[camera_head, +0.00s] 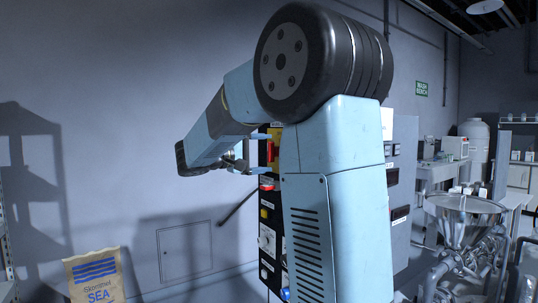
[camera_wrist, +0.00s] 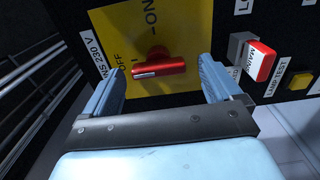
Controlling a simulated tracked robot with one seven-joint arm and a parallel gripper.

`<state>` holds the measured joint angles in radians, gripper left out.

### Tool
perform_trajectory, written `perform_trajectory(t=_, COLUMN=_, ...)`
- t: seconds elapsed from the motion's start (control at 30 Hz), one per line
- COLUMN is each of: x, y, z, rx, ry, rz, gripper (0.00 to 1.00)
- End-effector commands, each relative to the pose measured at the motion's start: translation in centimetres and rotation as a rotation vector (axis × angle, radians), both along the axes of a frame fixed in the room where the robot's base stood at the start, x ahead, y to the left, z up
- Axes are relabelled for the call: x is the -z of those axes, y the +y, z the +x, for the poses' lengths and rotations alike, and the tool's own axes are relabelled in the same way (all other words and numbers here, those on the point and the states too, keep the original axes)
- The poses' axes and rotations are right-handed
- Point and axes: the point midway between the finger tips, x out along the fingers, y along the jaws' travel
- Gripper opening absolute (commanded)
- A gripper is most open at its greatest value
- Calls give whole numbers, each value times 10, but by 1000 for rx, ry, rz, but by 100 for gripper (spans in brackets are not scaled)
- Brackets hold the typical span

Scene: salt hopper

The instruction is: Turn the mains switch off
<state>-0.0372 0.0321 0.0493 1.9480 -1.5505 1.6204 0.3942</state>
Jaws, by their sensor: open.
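The mains switch is a red rotary handle (camera_wrist: 159,68) on a yellow plate (camera_wrist: 185,30) on a black panel. In the wrist view it lies nearly level across the picture, with a pale mark on its left end. "OFF" is printed just above that end, and "ON" is higher on the plate. My gripper (camera_wrist: 158,66) is open, with one finger on each side of the handle and a visible gap to both. Whether the fingertips touch the plate cannot be told. In the head view the yellow plate (camera_head: 275,151) is partly hidden by my arm.
A red-capped rocker or button (camera_wrist: 262,63) and a yellow button (camera_wrist: 300,81) sit to the right on the panel. In the head view a metal hopper (camera_head: 466,222) stands at right, and a salt sack (camera_head: 95,277) at lower left. A wall lies behind my arm.

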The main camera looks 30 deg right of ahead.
Motion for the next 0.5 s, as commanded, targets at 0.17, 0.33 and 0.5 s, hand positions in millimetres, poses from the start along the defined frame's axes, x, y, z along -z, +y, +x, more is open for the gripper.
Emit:
perform_trajectory(t=0.17, x=1, y=38, z=0, rx=-6, ry=1, rz=0, gripper=92)
perform_trajectory(t=0.33, x=1, y=70, z=-1, rx=-6, ry=1, rz=0, gripper=92)
perform_trajectory(t=0.5, x=1, y=96, z=-1, rx=-4, ry=1, rz=-1, gripper=92)
